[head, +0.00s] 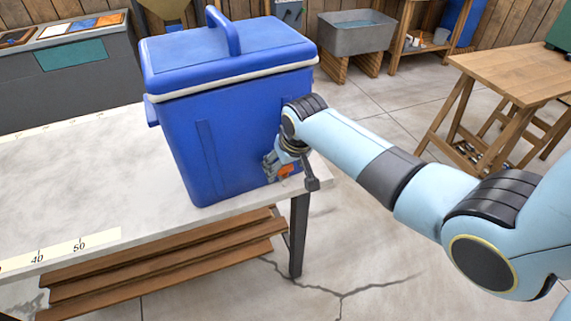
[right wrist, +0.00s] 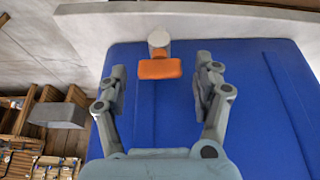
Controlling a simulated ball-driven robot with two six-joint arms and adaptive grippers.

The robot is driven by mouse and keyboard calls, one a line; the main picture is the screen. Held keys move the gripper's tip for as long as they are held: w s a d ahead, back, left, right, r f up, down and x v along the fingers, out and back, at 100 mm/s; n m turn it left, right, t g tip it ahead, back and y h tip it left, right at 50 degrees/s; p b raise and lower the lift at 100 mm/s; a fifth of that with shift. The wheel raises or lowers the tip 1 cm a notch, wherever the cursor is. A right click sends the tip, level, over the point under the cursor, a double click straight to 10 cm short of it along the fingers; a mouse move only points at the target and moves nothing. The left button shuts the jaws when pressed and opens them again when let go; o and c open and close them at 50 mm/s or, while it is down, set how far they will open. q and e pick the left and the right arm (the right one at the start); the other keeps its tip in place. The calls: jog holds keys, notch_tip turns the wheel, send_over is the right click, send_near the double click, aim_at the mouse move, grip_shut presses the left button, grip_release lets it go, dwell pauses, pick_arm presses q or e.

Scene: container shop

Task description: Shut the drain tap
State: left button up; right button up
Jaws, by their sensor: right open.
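The blue cooler box (head: 225,130) stands upright with its lid closed near the right end of the pale table. Its drain tap is low on its right-hand side; a bit of the orange handle (head: 286,170) shows past my gripper. In the right wrist view the orange handle (right wrist: 160,69) lies crosswise in front of a round pale tap body (right wrist: 158,42). My right gripper (head: 274,167) is open beside that wall. Its two fingers (right wrist: 161,66) stand on either side of the handle, with a gap on each side. My left gripper is not in view.
The pale tabletop (head: 80,180) is bare left of the cooler, with a measuring strip (head: 75,246) on its front edge. Brown boards (head: 170,272) lie below. A wooden table (head: 515,75) stands at right, and a grey sink (head: 357,35) behind. The floor between is open.

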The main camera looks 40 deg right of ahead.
jog(key=v, duration=1.2)
jog(key=shift+w, duration=0.1)
